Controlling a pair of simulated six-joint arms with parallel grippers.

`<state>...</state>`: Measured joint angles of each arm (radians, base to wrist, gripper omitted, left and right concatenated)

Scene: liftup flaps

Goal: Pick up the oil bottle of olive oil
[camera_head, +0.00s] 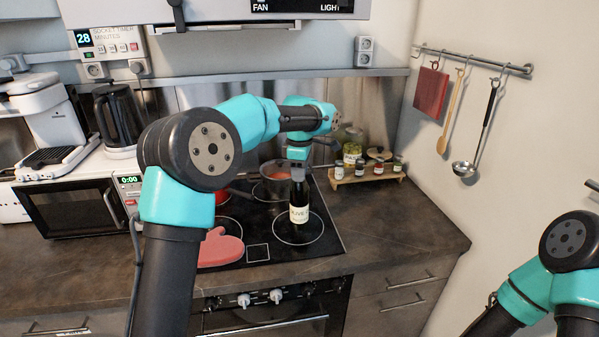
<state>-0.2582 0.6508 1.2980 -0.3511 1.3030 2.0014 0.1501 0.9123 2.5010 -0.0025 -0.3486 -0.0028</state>
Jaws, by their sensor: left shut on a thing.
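The olive oil bottle (299,211) is dark with a pale label and stands upright over the front right ring of the black stovetop. I cannot tell whether its base touches the glass. My left gripper (298,172) comes down from above and is shut on the bottle's neck. Its fingers are small and partly hidden in the dark area around the neck. My right gripper is outside the picture; only part of my right arm shows at the lower right.
A pot (275,190) with reddish contents stands behind the bottle. A red oven mitt (221,248) lies at the front left of the stovetop (333,243). A wooden rack (366,177) with jars stands to the right. The counter (400,225) at the right is clear.

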